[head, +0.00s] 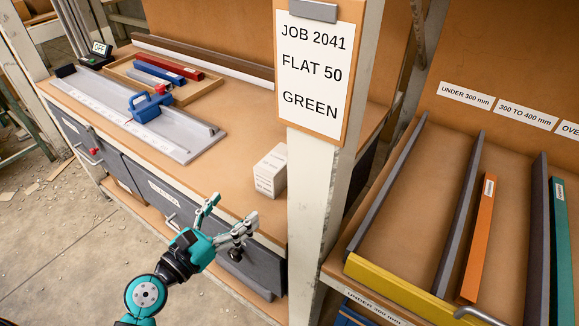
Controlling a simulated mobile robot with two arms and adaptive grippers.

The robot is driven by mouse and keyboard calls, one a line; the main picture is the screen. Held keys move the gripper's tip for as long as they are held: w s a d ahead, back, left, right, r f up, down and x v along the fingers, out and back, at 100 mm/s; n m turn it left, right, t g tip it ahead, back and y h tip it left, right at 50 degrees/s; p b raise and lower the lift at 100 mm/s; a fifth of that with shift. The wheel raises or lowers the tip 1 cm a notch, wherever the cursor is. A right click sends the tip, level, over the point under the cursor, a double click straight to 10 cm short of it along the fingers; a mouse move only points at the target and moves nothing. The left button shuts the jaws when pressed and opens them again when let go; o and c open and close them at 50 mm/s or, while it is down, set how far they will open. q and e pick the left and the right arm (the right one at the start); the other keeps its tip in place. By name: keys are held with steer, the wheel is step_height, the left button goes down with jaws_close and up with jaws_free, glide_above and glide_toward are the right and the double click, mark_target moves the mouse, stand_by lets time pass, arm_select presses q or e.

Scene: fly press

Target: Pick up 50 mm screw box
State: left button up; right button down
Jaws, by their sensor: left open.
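A small white box (271,172) stands on the wooden workbench, near its front edge and beside a pale upright post. Its side carries small print that I cannot read, so I cannot tell its size marking. It is the only box of this kind that I see. My left gripper (226,214) is open and empty, in front of the bench edge, to the lower left of the box and apart from it. My right gripper is not in view.
The post with a job card (312,75) stands right of the box. A grey measuring rail with a blue clamp (149,104) and a wooden tray (205,92) with coloured bars lie left on the bench. A divided rack (403,283) holds orange and green bars at right.

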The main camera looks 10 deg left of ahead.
arm_select(q)
steer(key=p, duration=0.1)
glide_toward(277, 158)
steer(key=w, duration=0.1)
steer(key=w+d+f, duration=0.1)
steer(key=w, duration=0.1)
steer(key=shift+w+d+f, duration=0.25)
steer(key=shift+w+d, duration=0.1)
steer(key=shift+d, duration=0.05)
steer(key=shift+w+d+p, duration=0.15)
steer(key=shift+w+p, duration=0.15)
steer(key=shift+w, duration=0.15)
steer(key=x, duration=0.5)
steer(key=shift+w+r, duration=0.1)
steer(key=shift+r, duration=0.15)
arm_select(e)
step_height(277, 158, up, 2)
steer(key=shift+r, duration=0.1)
arm_select(q)
steer(key=shift+c, duration=0.2)
steer(key=c, duration=1.3)
steer(key=shift+r, duration=0.1)
steer(key=shift+c, duration=0.9)
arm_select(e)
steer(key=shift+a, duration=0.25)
